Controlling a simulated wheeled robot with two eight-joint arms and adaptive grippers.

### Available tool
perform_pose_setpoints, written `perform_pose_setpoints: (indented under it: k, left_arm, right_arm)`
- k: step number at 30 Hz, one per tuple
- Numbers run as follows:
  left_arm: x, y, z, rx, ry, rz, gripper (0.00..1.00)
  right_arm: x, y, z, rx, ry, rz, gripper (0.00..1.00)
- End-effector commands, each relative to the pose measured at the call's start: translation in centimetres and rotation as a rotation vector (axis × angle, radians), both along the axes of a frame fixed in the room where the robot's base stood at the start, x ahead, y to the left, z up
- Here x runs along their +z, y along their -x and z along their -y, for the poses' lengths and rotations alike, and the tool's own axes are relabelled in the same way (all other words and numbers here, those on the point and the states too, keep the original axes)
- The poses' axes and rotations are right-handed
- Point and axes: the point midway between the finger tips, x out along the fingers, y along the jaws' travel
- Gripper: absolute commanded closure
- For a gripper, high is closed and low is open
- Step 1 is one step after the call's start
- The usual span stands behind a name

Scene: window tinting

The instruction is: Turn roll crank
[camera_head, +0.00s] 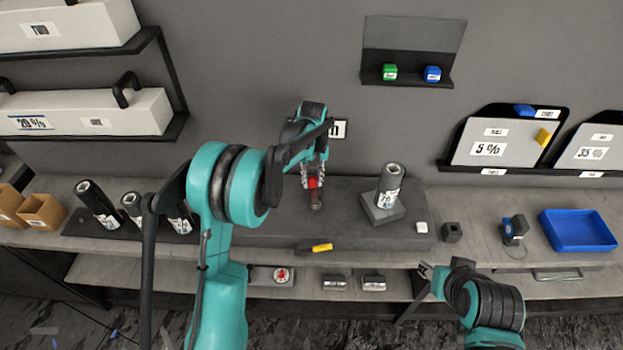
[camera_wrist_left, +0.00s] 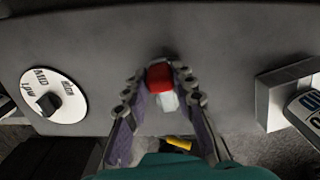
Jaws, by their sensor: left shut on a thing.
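A small red grip (camera_head: 313,183), which looks like the crank's handle, stands over a short dark stub (camera_head: 316,203) on the grey raised bench top. My left gripper (camera_head: 314,172) is shut on it, pointing down. In the left wrist view the red grip (camera_wrist_left: 160,75) sits between the fingertips of my left gripper (camera_wrist_left: 163,92), with a pale part next to it. The rest of the crank is hidden or too small to tell. My right gripper (camera_head: 430,278) is low at the right, away from the crank; its jaws are unclear.
A dial (camera_wrist_left: 52,97) shows at left in the wrist view. A yellow-ended tool (camera_head: 322,248) lies at the bench edge. Several rolls (camera_head: 98,203) stand left; a blue tray (camera_head: 577,229) sits far right.

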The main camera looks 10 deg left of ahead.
Motion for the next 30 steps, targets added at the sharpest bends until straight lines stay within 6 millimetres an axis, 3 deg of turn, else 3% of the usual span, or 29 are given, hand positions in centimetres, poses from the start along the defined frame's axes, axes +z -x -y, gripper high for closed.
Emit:
perform_pose_setpoints:
  k: [3, 4, 6, 17, 20, 30]
  left_arm:
    - [0.0, -0.1, -0.1, 0.001, -0.002, 0.002, 1.0]
    - [0.0, -0.1, -0.1, 0.001, -0.002, 0.002, 0.67]
    - [0.0, -0.1, -0.1, 0.001, -0.001, 0.003, 0.53]
    - [0.5, -0.1, 0.0, 0.001, 0.001, 0.001, 0.53]
    - [1.8, 0.0, 0.0, 0.001, 0.001, 0.001, 0.53]
    - [8.9, -0.1, 0.0, 0.001, -0.001, 0.002, 0.53]
  right_arm:
    - [0.0, 0.0, 0.0, 0.0, 0.0, 0.0, 0.6]
    - [0.0, 0.0, 0.0, 0.0, 0.0, 0.0, 0.6]
    - [0.0, 0.0, 0.0, 0.0, 0.0, 0.0, 0.6]
    - [0.0, 0.0, 0.0, 0.0, 0.0, 0.0, 0.6]
    - [0.0, 0.0, 0.0, 0.0, 0.0, 0.0, 0.6]
    - [0.0, 0.0, 0.0, 0.0, 0.0, 0.0, 0.6]
